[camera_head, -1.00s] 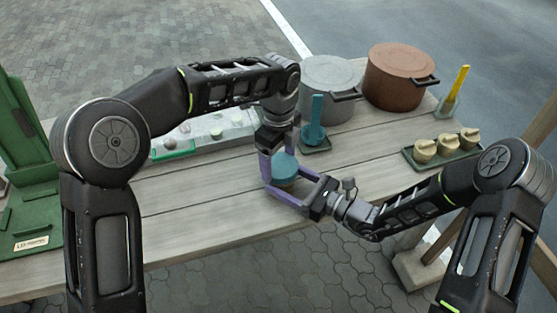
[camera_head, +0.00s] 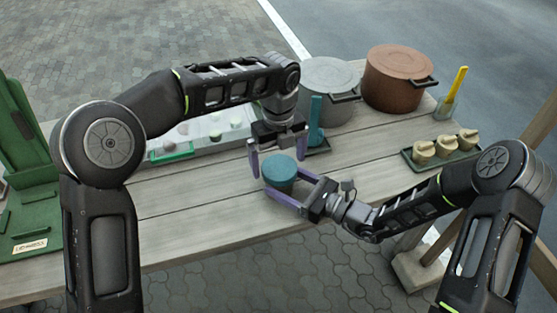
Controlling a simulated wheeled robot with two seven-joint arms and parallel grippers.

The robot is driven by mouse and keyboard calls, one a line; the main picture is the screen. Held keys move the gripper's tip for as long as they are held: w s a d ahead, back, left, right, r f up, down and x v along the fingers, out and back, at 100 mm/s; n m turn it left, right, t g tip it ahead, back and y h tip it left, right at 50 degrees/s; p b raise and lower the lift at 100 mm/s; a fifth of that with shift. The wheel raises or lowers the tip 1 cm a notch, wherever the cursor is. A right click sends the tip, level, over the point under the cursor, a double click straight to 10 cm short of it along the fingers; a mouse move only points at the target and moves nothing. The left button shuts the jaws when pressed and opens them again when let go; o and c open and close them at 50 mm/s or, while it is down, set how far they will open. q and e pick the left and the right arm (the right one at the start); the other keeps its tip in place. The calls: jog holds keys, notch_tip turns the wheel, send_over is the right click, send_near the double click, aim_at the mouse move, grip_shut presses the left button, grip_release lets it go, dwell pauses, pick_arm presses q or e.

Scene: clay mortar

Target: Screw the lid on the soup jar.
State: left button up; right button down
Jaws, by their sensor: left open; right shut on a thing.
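The soup jar (camera_head: 281,185) stands near the front middle of the table with the round teal lid (camera_head: 280,168) on its top. Whether the lid is threaded tight cannot be told. My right gripper (camera_head: 281,189) reaches in from the right, its purple fingers shut around the jar below the lid. My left gripper (camera_head: 278,158) is open just above and behind the lid, its two purple fingers spread wide on either side and apart from it. Much of the jar's body is hidden by the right fingers and the lid.
A grey pot (camera_head: 328,92) and a brown pot (camera_head: 396,78) stand at the back. A teal utensil (camera_head: 316,120) rises behind my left gripper. A green tray (camera_head: 441,160) holds several small jars at right. A pale tray (camera_head: 208,133) lies at left. The front left planks are clear.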

aim_at(292, 186)
pick_arm(q)
notch_tip(292, 186, up, 7)
jog(key=shift+r, duration=0.1)
pick_arm(e)
jog(key=shift+c, duration=0.4)
grip_release()
pick_arm(q)
jog(key=shift+f+b, duration=0.4)
jog(key=shift+f, duration=0.1)
pick_arm(e)
jog(key=v, duration=0.7)
jog(key=shift+s+d, duration=0.25)
jog(key=shift+d, duration=0.1)
